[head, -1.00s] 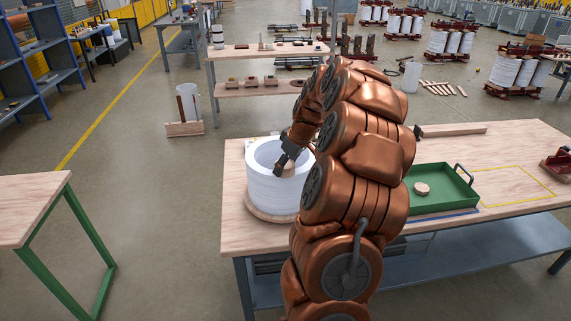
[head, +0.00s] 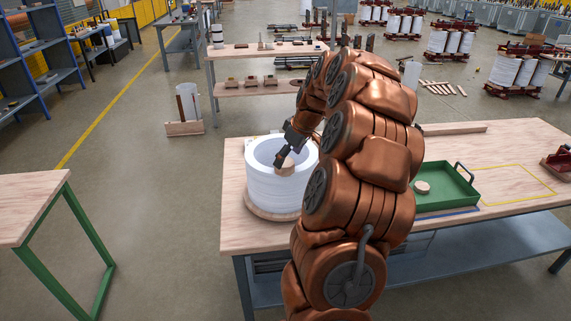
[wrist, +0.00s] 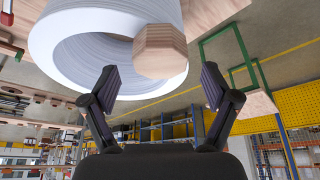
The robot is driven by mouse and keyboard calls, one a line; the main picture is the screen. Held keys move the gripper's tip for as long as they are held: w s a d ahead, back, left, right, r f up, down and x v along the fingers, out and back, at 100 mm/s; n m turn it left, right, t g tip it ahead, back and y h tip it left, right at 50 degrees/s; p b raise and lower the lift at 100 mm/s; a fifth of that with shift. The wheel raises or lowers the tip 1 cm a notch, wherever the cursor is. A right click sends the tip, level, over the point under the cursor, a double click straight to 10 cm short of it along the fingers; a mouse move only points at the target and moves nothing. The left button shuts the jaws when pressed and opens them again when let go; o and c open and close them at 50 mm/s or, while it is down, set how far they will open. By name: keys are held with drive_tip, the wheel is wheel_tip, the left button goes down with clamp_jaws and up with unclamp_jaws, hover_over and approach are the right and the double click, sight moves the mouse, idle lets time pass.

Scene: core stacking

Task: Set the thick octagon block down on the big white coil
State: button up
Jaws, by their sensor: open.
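The thick octagon block (head: 286,167), pale wood, sits on the near right part of the rim of the big white coil (head: 268,190). My gripper (head: 281,158) is beside the block at the coil's top. In the wrist view my gripper (wrist: 161,83) is open, its two fingers apart on either side with the block beyond their tips and nothing between them. The block's underside is hidden.
The coil stands on a round wooden base on the workbench (head: 240,235). A green tray (head: 450,200) with a small wooden block (head: 423,187) in it stands right of my arm. A yellow-outlined area (head: 515,185) is bare. My arm hides the bench's middle.

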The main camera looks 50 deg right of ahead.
drive_tip(key=b+v, duration=0.2)
drive_tip(key=v, duration=0.7)
drive_tip(key=shift+a, duration=0.15)
drive_tip(key=s+a+f+g+y, duration=0.1)
drive_tip(key=s+a+g, duration=0.1)
drive_tip(key=a, duration=1.1)
drive_tip(key=s+a+f+g, duration=0.1)
drive_tip(key=a, duration=1.2)
drive_tip(key=s+a+f+g, duration=0.1)
drive_tip(key=s+a+f, duration=0.2)
drive_tip(key=s, duration=0.4)
drive_tip(key=s+a+f+m+g+h, duration=0.1)
drive_tip(key=s+a+f, duration=0.2)
drive_tip(key=s, duration=0.5)
drive_tip(key=s+a+f+g, duration=0.1)
drive_tip(key=s+a+f, duration=0.3)
drive_tip(key=s, duration=0.3)
drive_tip(key=shift+s+a+m+h, duration=0.3)
drive_tip(key=shift+a, duration=0.6)
